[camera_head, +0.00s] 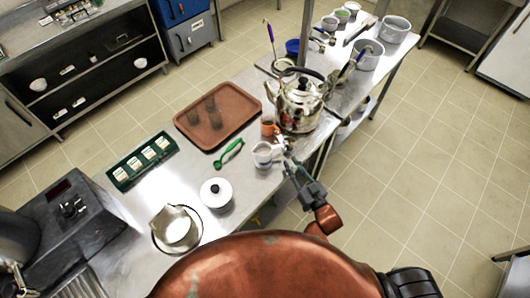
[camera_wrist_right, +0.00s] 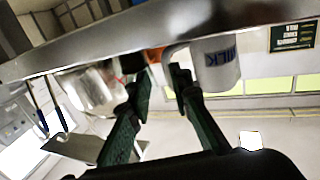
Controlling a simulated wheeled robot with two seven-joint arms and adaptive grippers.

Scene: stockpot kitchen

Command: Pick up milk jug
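The milk jug (camera_head: 262,155) is a small pale grey jug near the right edge of the steel counter, in front of an orange mug (camera_head: 268,126). In the right wrist view the jug (camera_wrist_right: 214,64) shows its blue lettering, partly cut by the counter edge. My right gripper (camera_head: 288,152) is just to the right of the jug at the counter's edge. In the right wrist view its two fingers (camera_wrist_right: 161,78) stand apart with nothing held between them. The jug appears beside the right-hand finger there; whether they touch is unclear. My left gripper is not in view.
A shiny kettle (camera_head: 301,104) stands close behind the jug. A green-handled tool (camera_head: 229,152), a white lidded pot (camera_head: 216,194) and a brown tray (camera_head: 190,112) with glasses lie to the left. The floor right of the counter (camera_head: 420,170) is open.

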